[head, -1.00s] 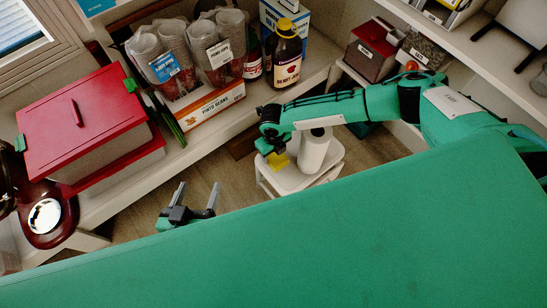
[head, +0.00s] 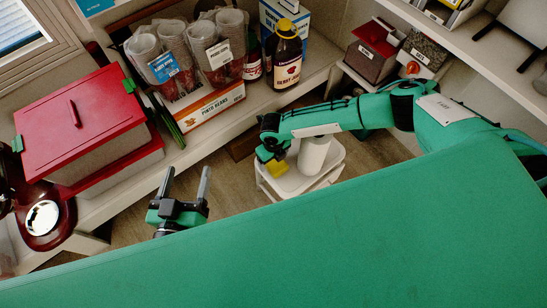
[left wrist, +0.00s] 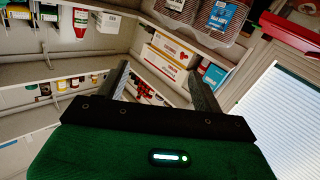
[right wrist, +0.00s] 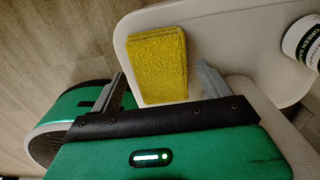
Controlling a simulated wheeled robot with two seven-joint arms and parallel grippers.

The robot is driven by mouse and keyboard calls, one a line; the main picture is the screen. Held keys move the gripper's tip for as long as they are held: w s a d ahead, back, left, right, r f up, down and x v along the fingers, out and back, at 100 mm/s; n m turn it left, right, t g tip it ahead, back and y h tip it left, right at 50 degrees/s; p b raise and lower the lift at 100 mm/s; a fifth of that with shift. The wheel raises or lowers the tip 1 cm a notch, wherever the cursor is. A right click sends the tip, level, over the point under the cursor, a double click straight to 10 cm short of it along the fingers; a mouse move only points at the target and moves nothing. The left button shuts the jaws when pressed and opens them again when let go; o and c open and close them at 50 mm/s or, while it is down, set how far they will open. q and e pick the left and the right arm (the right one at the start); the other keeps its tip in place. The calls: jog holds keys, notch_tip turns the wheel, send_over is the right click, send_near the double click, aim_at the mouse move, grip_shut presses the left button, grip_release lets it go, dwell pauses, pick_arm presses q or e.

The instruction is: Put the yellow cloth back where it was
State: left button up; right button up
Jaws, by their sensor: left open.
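The yellow cloth (head: 279,169) is by the left edge of the white stool top (head: 299,184). In the right wrist view the folded cloth (right wrist: 157,62) lies at the near-left edge of the white top (right wrist: 228,35). My right gripper (head: 268,156) is above it, fingers pointing down at it. Its fingers (right wrist: 160,72) are apart on either side of the cloth with gaps; I cannot tell their height over it. My left gripper (head: 184,188) is open and empty, raised in front of the lower shelf. It also shows in the left wrist view (left wrist: 158,72).
A white cylinder (head: 314,155) stands on the stool beside the cloth. A red-lidded box (head: 80,120), stacked cups (head: 190,50) and a dark bottle (head: 286,60) crowd the shelf behind. Wooden floor (head: 225,185) shows between my grippers.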

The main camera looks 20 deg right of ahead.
aim_at(274, 161)
jog(key=shift+r, duration=0.1)
jog(key=shift+r, duration=0.3)
notch_tip(274, 161, up, 2)
jog(key=shift+r+p, duration=0.2)
jog(key=shift+p, duration=0.4)
pick_arm(q)
jog(key=s+a+f+g+y+p, duration=0.2)
jog(key=s+f+g, duration=0.1)
jog(key=f+g, duration=0.2)
jog(key=shift+a+g, duration=0.4)
jog(key=shift+g, duration=0.1)
pick_arm(e)
notch_tip(274, 161, up, 9)
